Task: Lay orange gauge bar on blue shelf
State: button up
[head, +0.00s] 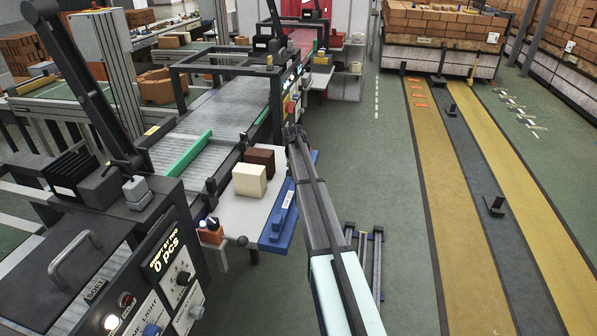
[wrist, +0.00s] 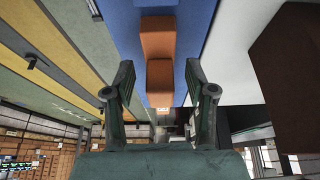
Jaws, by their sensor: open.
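The orange gauge bar (wrist: 157,40) shows in the wrist view as stepped orange blocks against the blue shelf (wrist: 200,18). My gripper (wrist: 158,66) is open, with one finger on each side of the bar and a gap at both sides. I cannot tell whether the bar touches the shelf all along. In the head view, the blue shelf (head: 272,240) runs along the right edge of a pale worktop, partly behind my arm. My gripper (head: 293,134) is at the shelf's far part. The orange bar is not visible in the head view.
A cream block (head: 249,180) and a dark brown block (head: 261,159) stand on the pale worktop (head: 225,215), left of my arm. A conveyor with a dark frame (head: 215,57) lies beyond.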

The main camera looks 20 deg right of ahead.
jog(key=b+v, duration=0.2)
jog(key=v, duration=0.9)
dwell(1.0)
